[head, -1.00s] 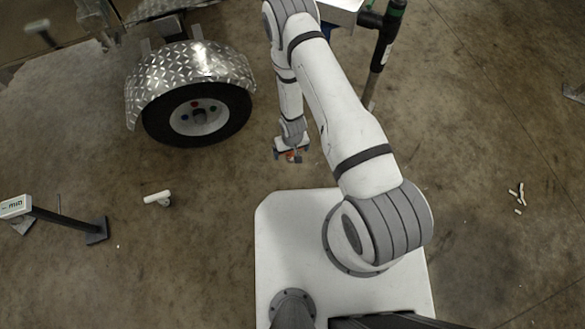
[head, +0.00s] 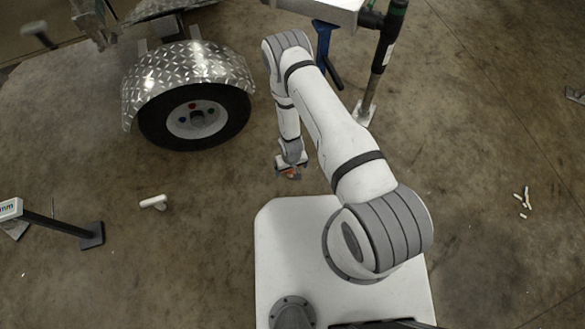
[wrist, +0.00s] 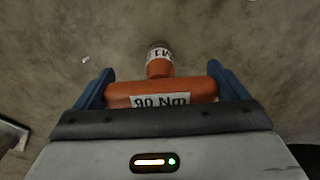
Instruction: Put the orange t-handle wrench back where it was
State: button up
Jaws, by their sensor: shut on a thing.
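My gripper (head: 291,172) shows small in the head view, in front of my white base and right of the trailer wheel. In the wrist view my gripper (wrist: 158,92) is shut on the orange t-handle wrench (wrist: 192,88), with a blue finger at each end of its crossbar. The crossbar carries a white label reading 90 Nm. The wrench's stem points away from the palm, toward the floor, with a second white label near its dark tip. In the head view only a small orange patch of the wrench shows at the gripper.
A trailer wheel (head: 195,118) under a diamond-plate fender (head: 186,72) stands at the left. A white t-handle wrench-like piece (head: 154,202) lies on the floor. A white-topped stand (head: 325,10) and a black-and-green post (head: 388,40) are behind the arm. Small white pieces (head: 523,198) lie at the right.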

jog(key=o, duration=1.2)
jog(key=shift+c, duration=0.2)
jog(key=shift+r, duration=0.1)
notch_tip(320, 180, up, 12)
jog(key=p, duration=0.3)
jog(key=shift+p, duration=0.35)
jog(key=w+d+r, duration=0.2)
jog(key=r, duration=0.8)
jog(key=w+d+r+m, duration=0.1)
jog(key=w+r, duration=0.1)
jog(key=r, duration=0.9)
jog(key=w+d+r, duration=0.2)
jog(key=r, duration=0.8)
jog(key=s+d+r+m, duration=0.1)
jog(key=s+d+r, duration=0.2)
jog(key=s+r, duration=0.5)
jog(key=s+d+r+m+t, duration=0.1)
jog(key=s+d+r, duration=0.3)
jog(key=s+r, duration=0.5)
notch_tip(320, 180, up, 6)
jog(key=shift+s+d+f, duration=0.15)
jog(key=shift+s+d, duration=0.1)
